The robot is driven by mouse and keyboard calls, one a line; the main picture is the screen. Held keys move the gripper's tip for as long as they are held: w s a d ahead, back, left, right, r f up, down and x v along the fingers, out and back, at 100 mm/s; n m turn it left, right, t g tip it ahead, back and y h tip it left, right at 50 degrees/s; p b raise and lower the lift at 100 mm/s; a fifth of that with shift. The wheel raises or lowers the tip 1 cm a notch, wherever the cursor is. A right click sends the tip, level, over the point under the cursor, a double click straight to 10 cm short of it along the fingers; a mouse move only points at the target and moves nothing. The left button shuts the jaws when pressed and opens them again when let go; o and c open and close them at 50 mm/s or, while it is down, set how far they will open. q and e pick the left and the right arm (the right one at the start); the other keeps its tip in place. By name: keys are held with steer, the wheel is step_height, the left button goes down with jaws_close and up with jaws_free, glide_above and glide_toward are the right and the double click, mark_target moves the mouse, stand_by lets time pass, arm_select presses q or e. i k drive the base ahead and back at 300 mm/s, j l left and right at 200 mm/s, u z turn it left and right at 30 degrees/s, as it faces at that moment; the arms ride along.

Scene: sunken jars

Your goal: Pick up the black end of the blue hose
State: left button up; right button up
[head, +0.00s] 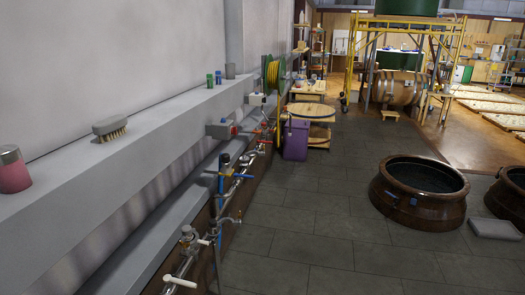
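A thin upright blue piece (221,187) with a dark top end (225,159) stands among the pipes along the left wall. It looks like the blue hose with its black end, but it is small and I cannot be certain. Below it, a thin bluish-grey length (218,265) hangs beside a tap towards the floor. How these parts join is hidden by the pipes and taps. Neither of my grippers is in view.
Metal pipes with taps (188,236) run along the grey ledge (75,165), which holds a brush (110,128) and a pink jar (12,170). A purple bin (296,139) stands farther back. A large brown jar (418,192) is right. The tiled floor (310,225) between is clear.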

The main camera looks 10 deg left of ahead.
mark_target(225, 159)
steer(key=i+u, duration=0.15)
steer(key=i, duration=0.45)
steer(key=i+l+u, duration=0.1)
steer(key=i, duration=0.5)
steer(key=i+l+u, duration=0.15)
steer(key=i, duration=0.45)
steer(key=l, duration=0.1)
